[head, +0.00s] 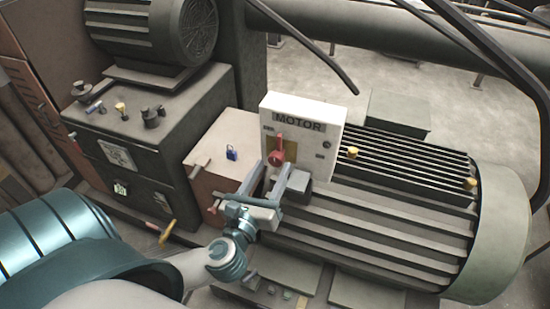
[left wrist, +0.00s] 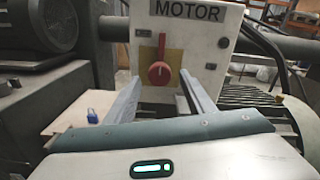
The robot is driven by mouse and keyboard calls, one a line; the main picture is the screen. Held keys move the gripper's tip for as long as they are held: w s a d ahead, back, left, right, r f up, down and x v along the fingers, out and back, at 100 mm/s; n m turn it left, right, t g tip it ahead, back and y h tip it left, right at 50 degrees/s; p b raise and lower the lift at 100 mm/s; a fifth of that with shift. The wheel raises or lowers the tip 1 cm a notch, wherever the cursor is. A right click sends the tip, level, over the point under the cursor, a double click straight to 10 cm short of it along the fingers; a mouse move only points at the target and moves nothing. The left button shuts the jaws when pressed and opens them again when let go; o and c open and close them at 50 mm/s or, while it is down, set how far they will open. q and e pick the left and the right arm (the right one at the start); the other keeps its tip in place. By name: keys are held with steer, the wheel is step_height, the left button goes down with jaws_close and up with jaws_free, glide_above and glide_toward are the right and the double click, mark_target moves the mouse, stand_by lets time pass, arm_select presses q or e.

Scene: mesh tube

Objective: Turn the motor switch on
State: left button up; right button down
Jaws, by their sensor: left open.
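The motor switch is a red rotary handle (head: 277,151) on a yellow plate, on a white panel (head: 326,144) labelled MOTOR. In the left wrist view the red handle (left wrist: 159,72) stands upright, near the top centre, between my two fingers. My left gripper (head: 270,170) is open in front of the panel, its fingers pointing at the switch. In the left wrist view the fingers of the left gripper (left wrist: 160,82) lie to either side of the handle, with gaps. Whether the fingertips reach past the handle is hard to tell. My right gripper is not in view.
A blue padlock (head: 232,153) sits on the ledge left of the panel. The big ribbed motor (head: 390,225) lies to the right and below. A dark cabinet (head: 150,130) with knobs and a smaller motor (head: 160,30) stands at the left. Dark pipes cross the upper right.

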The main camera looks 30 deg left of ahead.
mark_target(275, 164)
arm_select(q)
steer(key=shift+p+x, duration=0.4)
steer(key=shift+x, duration=1.25)
steer(key=shift+c, duration=0.3)
steer(key=c, duration=1)
